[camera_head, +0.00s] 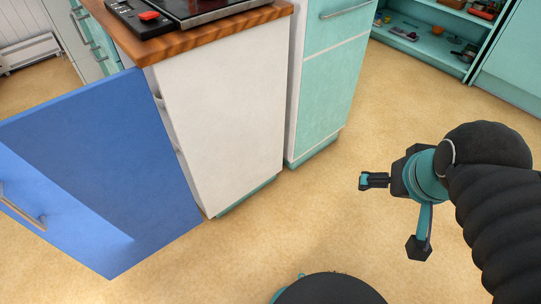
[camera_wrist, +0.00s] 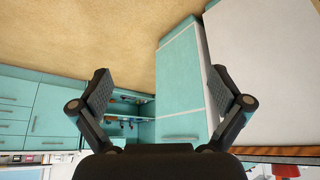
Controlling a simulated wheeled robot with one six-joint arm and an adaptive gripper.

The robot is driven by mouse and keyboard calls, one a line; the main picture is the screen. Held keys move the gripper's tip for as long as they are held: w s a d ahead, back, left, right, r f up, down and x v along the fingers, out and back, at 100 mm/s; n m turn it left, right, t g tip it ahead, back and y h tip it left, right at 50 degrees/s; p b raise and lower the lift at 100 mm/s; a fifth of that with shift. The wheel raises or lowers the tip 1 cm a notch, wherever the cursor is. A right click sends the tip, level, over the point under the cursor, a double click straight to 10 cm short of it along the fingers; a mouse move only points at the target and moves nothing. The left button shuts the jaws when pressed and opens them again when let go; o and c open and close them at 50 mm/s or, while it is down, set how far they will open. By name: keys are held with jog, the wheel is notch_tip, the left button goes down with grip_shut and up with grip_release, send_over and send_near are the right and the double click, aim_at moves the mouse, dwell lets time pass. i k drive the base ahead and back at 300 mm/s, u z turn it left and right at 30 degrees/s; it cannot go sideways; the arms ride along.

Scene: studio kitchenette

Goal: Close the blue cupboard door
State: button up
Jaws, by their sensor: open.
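The blue cupboard door (camera_head: 95,170) stands wide open at the left of the head view, swung out from the white cabinet (camera_head: 222,115). Its metal handle (camera_head: 22,207) is on the door's outer left part. My gripper (camera_head: 368,181) is at the right of the head view, above the floor and well apart from the door. In the wrist view my gripper (camera_wrist: 170,92) shows its two fingers spread with nothing between them. The blue door is not seen in the wrist view.
A wooden worktop (camera_head: 195,38) with a hob tops the white cabinet. A teal cabinet (camera_head: 329,90) stands beside it. Open teal shelves (camera_head: 430,45) with small items are at the back right. A white radiator (camera_head: 28,52) is at the far left. The tan floor (camera_head: 290,225) between is clear.

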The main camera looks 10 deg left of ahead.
aim_at(94, 170)
jog(key=u, duration=0.9)
jog(key=i, duration=0.35)
jog(key=u, duration=0.9)
